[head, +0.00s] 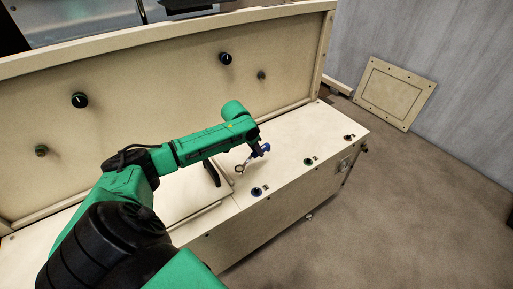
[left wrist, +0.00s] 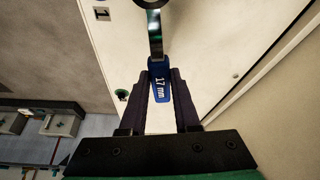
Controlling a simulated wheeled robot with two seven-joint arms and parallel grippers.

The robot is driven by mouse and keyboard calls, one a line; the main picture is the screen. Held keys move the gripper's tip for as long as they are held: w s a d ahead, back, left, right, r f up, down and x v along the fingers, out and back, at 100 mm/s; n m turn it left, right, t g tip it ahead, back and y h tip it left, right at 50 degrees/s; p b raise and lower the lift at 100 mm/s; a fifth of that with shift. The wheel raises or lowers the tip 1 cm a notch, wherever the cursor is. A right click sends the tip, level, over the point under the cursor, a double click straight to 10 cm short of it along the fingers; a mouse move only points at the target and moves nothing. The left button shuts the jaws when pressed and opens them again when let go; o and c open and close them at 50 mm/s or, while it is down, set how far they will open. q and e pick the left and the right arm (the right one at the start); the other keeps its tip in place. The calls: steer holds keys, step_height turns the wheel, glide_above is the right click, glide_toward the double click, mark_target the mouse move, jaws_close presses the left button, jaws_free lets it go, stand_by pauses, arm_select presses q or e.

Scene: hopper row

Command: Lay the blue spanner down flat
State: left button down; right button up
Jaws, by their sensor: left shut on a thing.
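My left gripper (head: 262,149) is shut on the blue handle of the spanner (head: 252,159) above the pale bench top (head: 288,137). The spanner has a blue handle and a metal ring end, which points away from the jaws, toward the lower left in the head view. I cannot tell whether the ring end touches the bench. My right gripper is not in view.
A blue fitting (head: 257,191), a green fitting (head: 308,161) and a dark fitting (head: 349,137) line the bench's front part. The back panel (head: 150,90) carries black knobs. Bench top right of the spanner is mostly clear.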

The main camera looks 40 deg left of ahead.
arm_select(q)
steer(key=shift+r+p, duration=0.25)
steer(key=shift+p, duration=0.15)
steer(key=shift+f, duration=0.2)
step_height(320, 180, down, 6)
steer(key=shift+r+b, duration=0.15)
steer(key=shift+b, duration=0.85)
steer(key=shift+f, duration=0.25)
steer(key=shift+f, duration=0.15)
steer(key=shift+f+b, duration=0.3)
steer(key=shift+f, duration=0.2)
steer(key=c, duration=0.6)
jaws_free()
steer(key=shift+o, duration=0.2)
